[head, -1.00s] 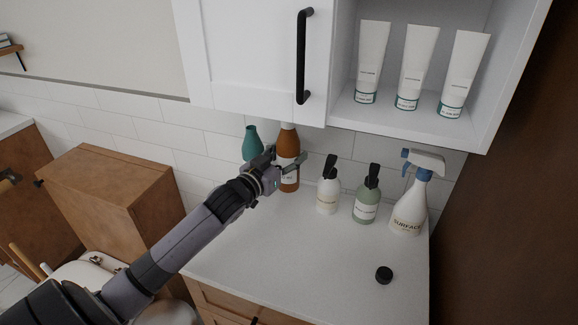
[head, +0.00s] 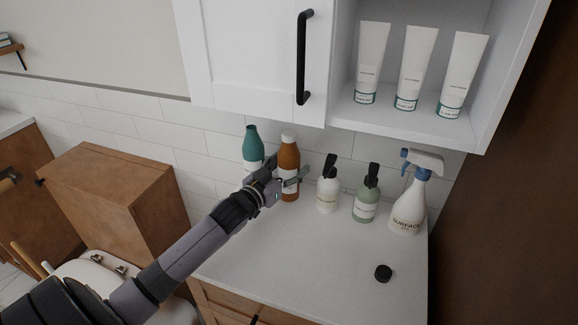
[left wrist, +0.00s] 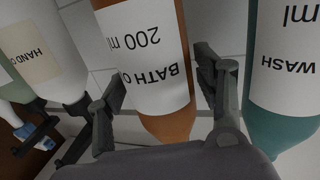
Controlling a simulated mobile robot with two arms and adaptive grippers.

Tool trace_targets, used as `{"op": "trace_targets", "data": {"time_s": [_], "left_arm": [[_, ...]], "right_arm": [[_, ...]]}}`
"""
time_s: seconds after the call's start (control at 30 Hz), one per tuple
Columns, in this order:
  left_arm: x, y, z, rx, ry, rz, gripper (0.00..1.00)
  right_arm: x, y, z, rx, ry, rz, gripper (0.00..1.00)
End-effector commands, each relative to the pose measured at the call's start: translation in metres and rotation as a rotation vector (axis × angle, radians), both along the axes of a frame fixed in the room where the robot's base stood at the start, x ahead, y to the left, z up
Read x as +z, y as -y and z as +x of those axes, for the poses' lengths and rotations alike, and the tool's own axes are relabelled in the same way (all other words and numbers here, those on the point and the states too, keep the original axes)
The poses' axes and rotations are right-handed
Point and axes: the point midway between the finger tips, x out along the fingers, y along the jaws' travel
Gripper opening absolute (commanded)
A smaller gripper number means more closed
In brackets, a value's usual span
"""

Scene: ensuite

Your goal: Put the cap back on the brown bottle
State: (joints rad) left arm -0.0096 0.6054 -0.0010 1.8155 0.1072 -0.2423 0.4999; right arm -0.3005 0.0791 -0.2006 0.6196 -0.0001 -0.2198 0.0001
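The brown bottle (head: 289,160) has a white label and a pale top with no black cap on it. It stands upright near the wall, right of the teal bottle (head: 252,145). My left gripper (head: 290,182) is at its label height. In the left wrist view, where the lettering is upside down, my left gripper (left wrist: 160,85) has one finger on each side of the brown bottle (left wrist: 168,122), close against it. I cannot tell if its base touches the counter. A small black cap (head: 383,273) lies on the counter's front right. My right gripper is not in view.
A white pump bottle (head: 327,197), a green pump bottle (head: 366,205) and a spray bottle (head: 408,210) stand to the right on the white counter (head: 300,270). A wall cabinet (head: 255,60) hangs above, its open shelf holding three tubes. The counter's front middle is clear.

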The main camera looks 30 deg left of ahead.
Motion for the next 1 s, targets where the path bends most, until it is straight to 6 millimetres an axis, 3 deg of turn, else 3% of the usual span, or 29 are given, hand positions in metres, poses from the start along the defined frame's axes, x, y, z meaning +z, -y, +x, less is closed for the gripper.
{"op": "trace_targets", "data": {"time_s": [0.47,1.0], "left_arm": [[0.001,0.0,-0.004,0.0,-0.002,-0.001,0.69],[0.003,-0.002,-0.094,-0.001,-0.003,0.001,0.69]], "right_arm": [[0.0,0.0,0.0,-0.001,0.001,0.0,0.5],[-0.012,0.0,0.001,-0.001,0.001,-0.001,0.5]]}}
